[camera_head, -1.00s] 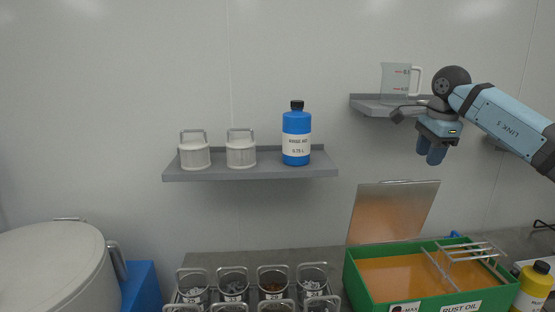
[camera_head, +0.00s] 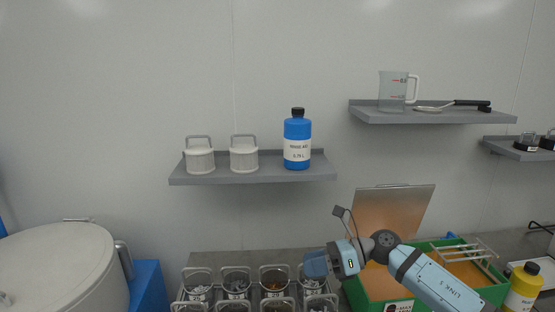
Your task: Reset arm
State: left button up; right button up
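My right arm comes in from the lower right, and its gripper (camera_head: 316,264) points left. It is above the right side of the wire-handled containers (camera_head: 274,283) and in front of the left part of the green rust oil bin (camera_head: 372,300). The two fingers overlap from this angle, so I cannot tell whether they are apart, and no held object shows. My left gripper is not in view; only a small blue piece, perhaps my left arm, shows at the left edge.
A blue bottle (camera_head: 297,140) and two white lidded pots (camera_head: 244,154) stand on the middle shelf (camera_head: 250,179). A measuring jug (camera_head: 393,92) stands on the right shelf (camera_head: 440,118). A large white drum (camera_head: 50,270) is at lower left. A yellow bottle (camera_head: 523,288) stands at lower right.

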jog(key=s+d+f+n+t+h+p, duration=0.2)
jog(key=s+d+f+n+t+h, duration=0.1)
jog(key=s+f+n, duration=0.5)
jog(key=s+d+f+n+t+h+p, duration=0.1)
jog(key=s+d+f+n+t+h, duration=0.3)
jog(key=s+f+n, duration=0.4)
jog(key=s+d+f+n+t+h+p, duration=0.2)
jog(key=s+d+f+n+t+h, duration=0.2)
jog(key=s+f+n, duration=0.5)
jog(key=s+h, duration=0.1)
jog(key=s, duration=0.5)
jog(key=shift+d+p, duration=0.35)
jog(key=shift+d, duration=0.05)
